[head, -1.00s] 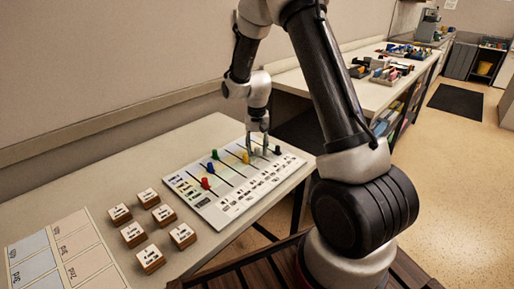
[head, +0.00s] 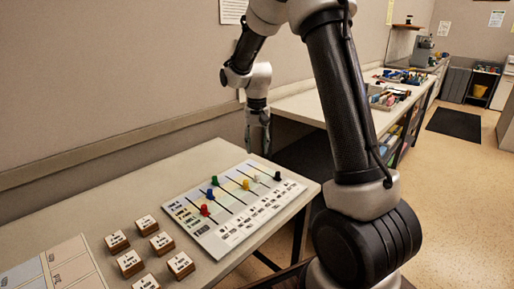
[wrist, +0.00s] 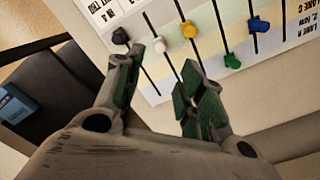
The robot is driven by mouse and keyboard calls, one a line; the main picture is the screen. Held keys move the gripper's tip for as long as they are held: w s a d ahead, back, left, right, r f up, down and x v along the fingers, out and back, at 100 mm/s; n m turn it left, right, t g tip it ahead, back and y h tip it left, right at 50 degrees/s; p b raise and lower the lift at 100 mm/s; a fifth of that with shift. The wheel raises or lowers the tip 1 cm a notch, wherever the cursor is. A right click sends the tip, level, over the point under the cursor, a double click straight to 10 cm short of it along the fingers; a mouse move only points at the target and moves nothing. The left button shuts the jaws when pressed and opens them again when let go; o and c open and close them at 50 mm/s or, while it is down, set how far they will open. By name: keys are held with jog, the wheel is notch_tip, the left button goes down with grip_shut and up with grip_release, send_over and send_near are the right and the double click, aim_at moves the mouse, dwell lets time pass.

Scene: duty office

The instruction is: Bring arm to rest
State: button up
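My gripper (head: 258,142) hangs above the far edge of the slider board (head: 222,232), clear of it. In the wrist view its two fingers (wrist: 165,72) are spread apart with nothing between them. The board lies on the desk and carries colored slider knobs: red (head: 204,210), blue (head: 209,192), green (head: 214,180), yellow (head: 245,184), white (head: 256,178) and black (head: 277,176). In the wrist view the black (wrist: 121,36), white (wrist: 159,45), yellow (wrist: 189,30), green (wrist: 232,61) and blue (wrist: 259,24) knobs show beyond the fingers.
Several labeled wooden blocks (head: 131,262) stand left of the board, beside a sheet with colored panels (head: 58,272). The wall (head: 100,80) runs behind the desk. A second counter (head: 300,103) with trays stands at the back right. Open floor (head: 450,180) lies to the right.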

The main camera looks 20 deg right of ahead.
jog(key=s+r+n+t, duration=0.1)
jog(key=s+r, duration=0.4)
jog(key=s, duration=0.5)
jog(key=s+d+r+n+t, duration=0.1)
jog(key=s+r, duration=0.4)
jog(key=s, duration=0.5)
jog(key=s+d+r+n+t, duration=0.1)
jog(key=s+r, duration=0.4)
jog(key=s, duration=0.5)
jog(key=shift+s+d+n+t, duration=0.15)
jog(key=shift+n+t, duration=0.55)
jog(key=shift+n, duration=0.1)
